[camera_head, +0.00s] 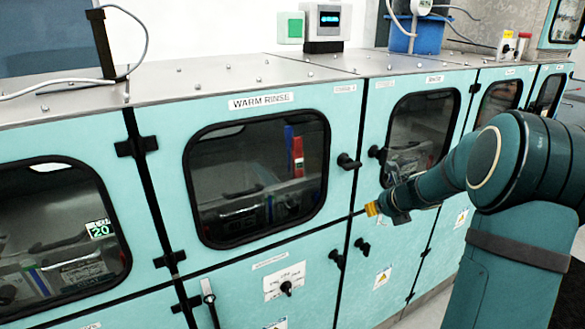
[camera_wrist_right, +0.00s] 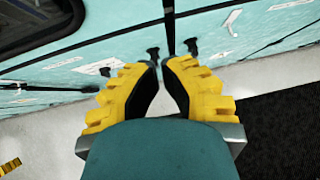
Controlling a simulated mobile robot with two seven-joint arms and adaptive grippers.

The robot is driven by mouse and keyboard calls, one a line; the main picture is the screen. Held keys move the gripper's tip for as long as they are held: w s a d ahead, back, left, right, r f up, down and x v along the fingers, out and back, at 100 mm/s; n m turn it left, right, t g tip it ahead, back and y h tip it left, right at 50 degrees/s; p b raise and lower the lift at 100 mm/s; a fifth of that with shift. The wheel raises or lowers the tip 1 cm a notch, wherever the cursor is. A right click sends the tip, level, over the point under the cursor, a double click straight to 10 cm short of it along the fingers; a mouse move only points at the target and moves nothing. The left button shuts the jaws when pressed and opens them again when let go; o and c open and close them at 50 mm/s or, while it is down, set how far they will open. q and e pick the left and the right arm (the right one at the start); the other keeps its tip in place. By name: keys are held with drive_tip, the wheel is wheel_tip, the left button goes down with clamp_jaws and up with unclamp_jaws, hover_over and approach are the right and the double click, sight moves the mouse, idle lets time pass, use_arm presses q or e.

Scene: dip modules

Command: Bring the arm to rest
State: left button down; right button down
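My right arm comes in from the right in the head view. Its gripper (camera_head: 372,209), with yellow fingers, shows in front of the teal cabinet fronts, near the black door knobs. In the right wrist view, the two yellow fingers (camera_wrist_right: 160,65) with dark inner pads lean towards each other. Floor shows between them and a narrow gap remains at the tips, so the gripper looks open. Nothing is between the fingers. My left arm and gripper are not in view.
A row of teal cabinets with dark windows runs across the view, including a door labelled WARM RINSE (camera_head: 260,101). A blue container (camera_head: 416,38) and a small display unit (camera_head: 324,22) stand on the metal top (camera_head: 215,78). Pale floor and a dark mat (camera_wrist_right: 280,120) show below.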

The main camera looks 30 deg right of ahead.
drive_tip(key=w+a+f+m+g+y+b, duration=0.1)
drive_tip(key=w+a+f+m+y+b, duration=0.15)
drive_tip(key=a+f+m, duration=0.75)
drive_tip(key=w+a+f+m+y+b, duration=0.25)
drive_tip(key=a+f+m, duration=0.45)
drive_tip(key=a+f, duration=0.6)
drive_tip(key=s+a+f+m+g+b, duration=0.3)
drive_tip(key=s+a+f+m, duration=0.5)
drive_tip(key=a, duration=0.3)
drive_tip(key=s+a+f+m+g+b, duration=0.2)
drive_tip(key=s+a+f+m+b, duration=0.1)
drive_tip(key=s+a+f+m, duration=0.5)
drive_tip(key=s+a+m, duration=0.1)
drive_tip(key=a+m, duration=0.2)
drive_tip(key=shift+s+f+g, duration=0.2)
drive_tip(key=shift+f+g, duration=0.15)
drive_tip(key=shift+g, duration=0.05)
